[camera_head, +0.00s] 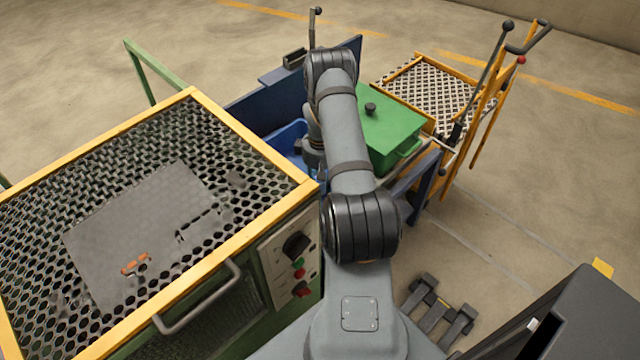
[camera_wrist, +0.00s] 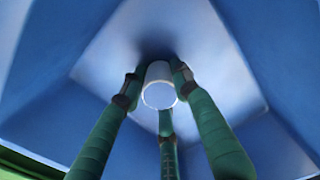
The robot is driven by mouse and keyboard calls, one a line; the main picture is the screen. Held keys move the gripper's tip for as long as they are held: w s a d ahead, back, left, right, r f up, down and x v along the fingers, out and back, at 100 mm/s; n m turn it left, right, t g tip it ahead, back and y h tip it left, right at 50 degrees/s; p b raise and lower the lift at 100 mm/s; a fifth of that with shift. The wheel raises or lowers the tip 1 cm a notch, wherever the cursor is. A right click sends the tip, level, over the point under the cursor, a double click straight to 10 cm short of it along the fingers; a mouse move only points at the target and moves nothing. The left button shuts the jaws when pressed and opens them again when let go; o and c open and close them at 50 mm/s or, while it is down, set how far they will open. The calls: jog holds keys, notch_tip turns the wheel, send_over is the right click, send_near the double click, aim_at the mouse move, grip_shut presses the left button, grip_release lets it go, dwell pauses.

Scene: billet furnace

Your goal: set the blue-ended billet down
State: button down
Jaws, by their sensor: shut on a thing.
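The billet (camera_wrist: 159,96) is a short cylinder with a pale rim and a grey-blue end face towards the wrist camera. My gripper (camera_wrist: 157,84) has green fingers closed around its sides; one finger is in front at the bottom. The billet is inside a blue bin (camera_wrist: 75,110), whose sloping walls surround it. I cannot tell whether the billet touches the bin floor. In the head view the blue bin (camera_head: 287,138) shows only in part, left of my arm, and the billet and fingertips are hidden.
A furnace with a yellow-framed mesh top (camera_head: 215,100) stands at the left, with a knob panel (camera_head: 297,262). A green lidded box (camera_head: 385,128) is right of my arm. Beyond it is a yellow-framed mesh cart (camera_head: 428,88) with tall levers (camera_head: 480,75). Open floor lies at right.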

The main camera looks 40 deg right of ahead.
jog(key=c, duration=1.3)
grip_release()
jog(key=shift+f, duration=0.1)
notch_tip(320, 180, up, 12)
jog(key=shift+r+p, duration=0.2)
jog(key=shift+p, duration=0.2)
